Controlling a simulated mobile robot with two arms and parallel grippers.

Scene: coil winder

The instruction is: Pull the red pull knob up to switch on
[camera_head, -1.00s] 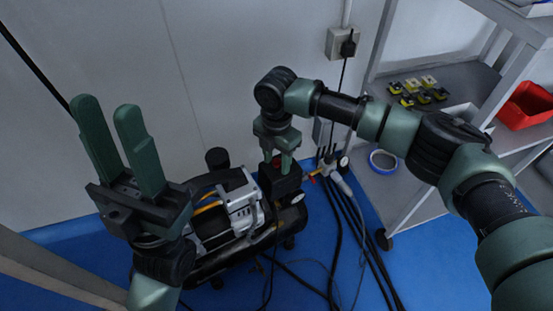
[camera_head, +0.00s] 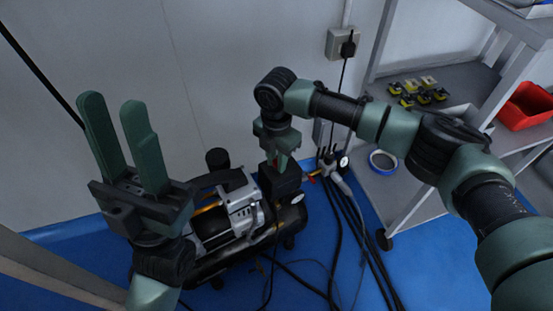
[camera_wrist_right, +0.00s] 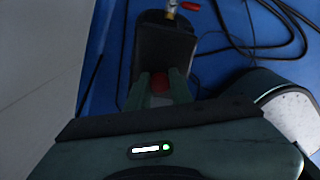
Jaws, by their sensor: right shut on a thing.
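The red pull knob (camera_wrist_right: 160,82) sits on top of a black switch box (camera_wrist_right: 163,45) on the compressor. My left gripper (camera_head: 127,140) is open and empty, fingers pointing up, at the left in front of the wall.
The compressor (camera_head: 240,213) stands on the blue floor by the wall. Hoses and cables (camera_head: 345,230) run over the floor to its right. A grey shelf (camera_head: 410,205) with a red bin (camera_head: 525,105) and a blue tape roll (camera_head: 383,162) stands at the right.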

